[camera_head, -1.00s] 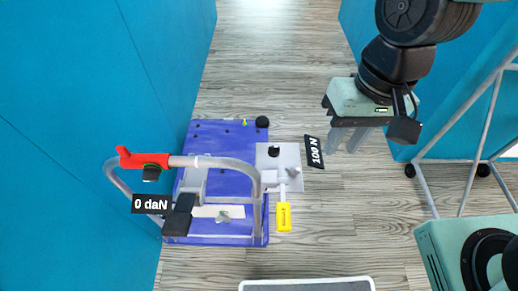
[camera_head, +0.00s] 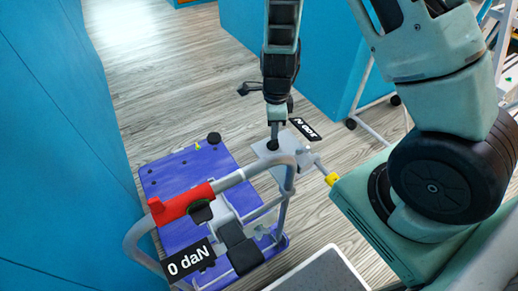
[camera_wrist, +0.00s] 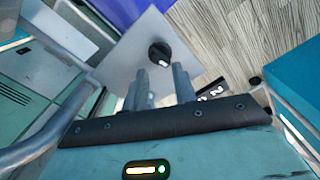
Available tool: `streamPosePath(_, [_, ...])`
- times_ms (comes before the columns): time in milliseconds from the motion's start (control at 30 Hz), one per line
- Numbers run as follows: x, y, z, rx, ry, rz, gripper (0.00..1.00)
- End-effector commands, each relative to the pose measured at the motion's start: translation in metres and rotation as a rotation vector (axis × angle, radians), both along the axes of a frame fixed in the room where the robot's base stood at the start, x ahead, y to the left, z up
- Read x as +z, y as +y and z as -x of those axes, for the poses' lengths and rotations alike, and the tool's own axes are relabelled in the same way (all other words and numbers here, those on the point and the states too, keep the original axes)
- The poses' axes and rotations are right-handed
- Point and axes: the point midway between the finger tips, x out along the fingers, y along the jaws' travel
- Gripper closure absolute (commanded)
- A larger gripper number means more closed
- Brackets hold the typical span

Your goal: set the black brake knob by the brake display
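A black knob (camera_head: 272,146) sits on a light grey plate (camera_head: 262,160) beside a black sign reading 100 N (camera_head: 306,130). In the wrist view the knob (camera_wrist: 159,53) is round with a white mark, just beyond my fingertips. My gripper (camera_wrist: 163,80) points at the plate with its grey fingers apart and nothing between them. In the head view my gripper (camera_head: 275,132) is right above the knob. Whether the fingertips touch it I cannot tell. Another black sign (camera_head: 188,262) reads 0 daN near the red-gripped handle.
A blue base (camera_head: 185,180) carries the plate and a bent grey tube handle with a red grip (camera_head: 180,203). Another black knob (camera_head: 214,138) stands at its back corner. A blue locker wall (camera_head: 50,150) is close on the left. Wooden floor lies open behind.

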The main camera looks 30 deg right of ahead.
Motion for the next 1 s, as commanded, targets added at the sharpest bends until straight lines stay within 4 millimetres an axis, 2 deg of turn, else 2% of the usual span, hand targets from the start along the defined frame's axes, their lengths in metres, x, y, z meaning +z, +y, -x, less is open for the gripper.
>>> streamPosePath(167, [-0.004, -0.001, -0.001, 0.108, -0.003, 0.001, 0.73])
streamPosePath(600, [-0.005, -0.001, 0.000, 0.700, -0.002, 0.001, 0.73])
streamPosePath(1000, [-0.041, 0.000, 0.000, 0.688, 0.001, -0.001, 0.73])
